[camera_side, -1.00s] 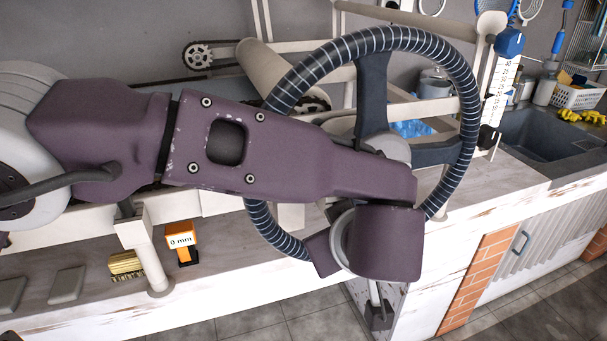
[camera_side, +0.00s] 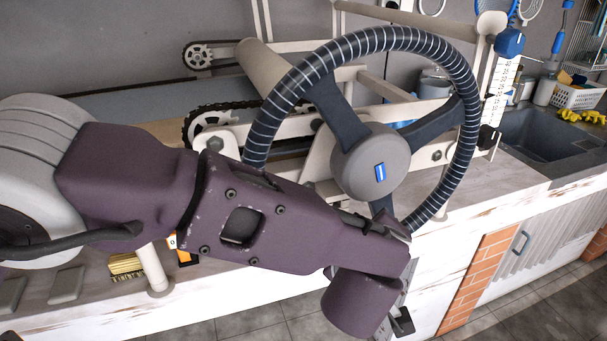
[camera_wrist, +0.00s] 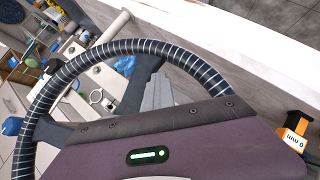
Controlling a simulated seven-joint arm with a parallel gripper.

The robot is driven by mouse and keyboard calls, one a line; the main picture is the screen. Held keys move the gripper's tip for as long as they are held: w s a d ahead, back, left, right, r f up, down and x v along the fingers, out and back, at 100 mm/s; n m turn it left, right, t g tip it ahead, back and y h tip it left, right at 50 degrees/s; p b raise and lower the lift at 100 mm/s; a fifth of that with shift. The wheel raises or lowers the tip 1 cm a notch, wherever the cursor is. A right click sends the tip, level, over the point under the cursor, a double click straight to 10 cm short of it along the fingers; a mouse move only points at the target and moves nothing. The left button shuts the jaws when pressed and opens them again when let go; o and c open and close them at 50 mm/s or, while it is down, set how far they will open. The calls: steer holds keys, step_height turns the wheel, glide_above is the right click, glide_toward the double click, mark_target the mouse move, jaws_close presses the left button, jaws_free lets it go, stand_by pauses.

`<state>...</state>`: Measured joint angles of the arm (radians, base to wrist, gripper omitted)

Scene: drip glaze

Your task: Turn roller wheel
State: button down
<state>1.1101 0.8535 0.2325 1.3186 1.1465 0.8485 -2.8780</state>
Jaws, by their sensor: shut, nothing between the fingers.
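The large roller wheel (camera_side: 465,110) has a dark rim with white bands, dark spokes and a grey hub with a blue mark. It stands upright on the bench machine. My purple wrist covers its lower-left part in the side view. In the wrist view, the rim (camera_wrist: 120,47) arches across the picture. In the side view, my wrist lies across the wheel's lower edge and the fingertips are hard to make out. I cannot tell whether they touch a spoke or the rim.
An orange gauge reading 0 mm (camera_wrist: 295,140) shows in the wrist view. Behind the wheel are a chain drive (camera_side: 215,125) and a beige roller (camera_side: 262,68). A brush (camera_side: 126,265) lies on the bench at left. A sink (camera_side: 545,135) is at right.

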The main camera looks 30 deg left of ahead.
steer(key=shift+r, duration=0.15)
steer(key=v, duration=0.7)
steer(key=s+a+r+m+g+y, duration=0.1)
steer(key=s+a+r+m+g, duration=0.15)
steer(key=s+a, duration=0.35)
steer(key=s+a+r+m+g, duration=0.2)
steer(key=s+a+r, duration=0.25)
steer(key=a, duration=0.35)
steer(key=s+a+r+m+g, duration=0.1)
steer(key=s+a+m+g, duration=0.2)
steer(key=a, duration=1)
steer(key=s+a+m+h, duration=0.1)
steer(key=s+a+m, duration=0.1)
steer(key=s, duration=0.3)
steer(key=s+a+f+m+t+h, duration=0.1)
steer(key=s+a+m, duration=0.2)
steer(key=s, duration=0.2)
steer(key=shift+s+a+f+h, duration=0.15)
steer(key=shift+s+f+h, duration=0.15)
steer(key=shift+h, duration=0.1)
steer(key=shift+r+m, duration=0.1)
steer(key=shift+m, duration=0.15)
stand_by(0.4)
